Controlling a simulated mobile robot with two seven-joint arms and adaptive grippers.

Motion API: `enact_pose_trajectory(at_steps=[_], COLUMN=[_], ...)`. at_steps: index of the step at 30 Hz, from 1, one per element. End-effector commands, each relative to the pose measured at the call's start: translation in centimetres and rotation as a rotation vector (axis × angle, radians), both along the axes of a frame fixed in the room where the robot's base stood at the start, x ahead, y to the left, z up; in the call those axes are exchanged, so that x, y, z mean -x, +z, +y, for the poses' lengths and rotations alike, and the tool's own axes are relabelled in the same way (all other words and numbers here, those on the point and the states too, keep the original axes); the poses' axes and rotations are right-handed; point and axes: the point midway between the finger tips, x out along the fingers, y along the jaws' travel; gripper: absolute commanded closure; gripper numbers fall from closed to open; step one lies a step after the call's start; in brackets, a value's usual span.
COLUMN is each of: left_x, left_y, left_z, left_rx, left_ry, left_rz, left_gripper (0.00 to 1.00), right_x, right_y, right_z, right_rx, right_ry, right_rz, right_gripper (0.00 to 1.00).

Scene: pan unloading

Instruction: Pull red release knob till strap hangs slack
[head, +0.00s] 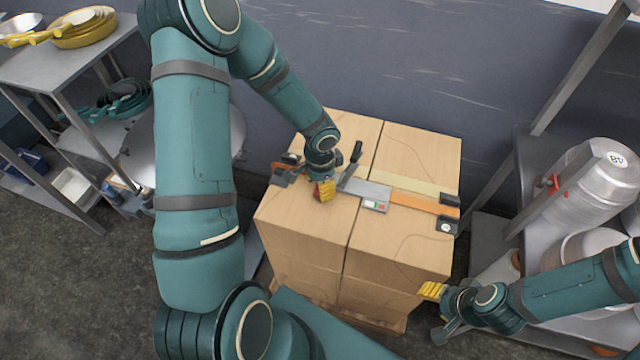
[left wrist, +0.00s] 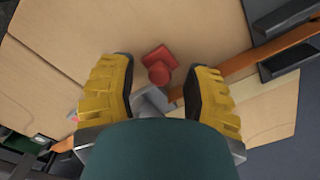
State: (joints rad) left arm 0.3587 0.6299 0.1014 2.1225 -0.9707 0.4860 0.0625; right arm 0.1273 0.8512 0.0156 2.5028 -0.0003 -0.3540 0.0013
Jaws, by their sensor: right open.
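A red knob (left wrist: 160,72) on a grey fitting shows between the two yellow fingers of my left gripper (head: 324,190) in the left wrist view. The fingers stand apart on either side of it, with gaps visible. In the head view that gripper hides most of the knob. An orange strap (head: 412,202) lies flat across the top of the cartons (head: 405,155). A grey tensioner (head: 372,192) with a black lever (head: 351,163) sits on the strap. My right gripper (head: 436,313) is open and empty, beside the front right of the cartons.
Black corner guards (head: 447,222) sit on the carton edges under the strap. Shelves with yellow pans (head: 85,27) are at the left. Floor (head: 70,270) is clear at the front left.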

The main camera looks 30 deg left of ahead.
Motion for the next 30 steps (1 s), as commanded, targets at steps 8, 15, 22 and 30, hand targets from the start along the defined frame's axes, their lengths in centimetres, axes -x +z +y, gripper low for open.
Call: enact_pose_trajectory(at_steps=[8,15,22,30], left_x=[0.00,0.31,0.72,0.76], left_y=[0.02,-0.09,-0.01,-0.02], left_z=[0.00,-0.11,-0.20,-0.19], left_rx=[0.000,0.000,0.001,0.001], left_ry=[0.000,-0.001,0.001,0.000], left_rz=[0.000,-0.001,0.001,0.002], left_gripper=[1.00,1.00,1.00,0.48], right_x=[0.00,-0.07,-0.15,-0.16], right_y=[0.00,-0.56,-0.82,-0.80], right_z=[0.00,-0.01,-0.03,-0.02], right_rx=[0.000,0.000,0.000,0.001], right_ry=[0.000,-0.001,-0.001,0.000], right_rz=[0.000,-0.002,-0.004,-0.004], right_gripper=[0.53,0.53,0.53,0.53])
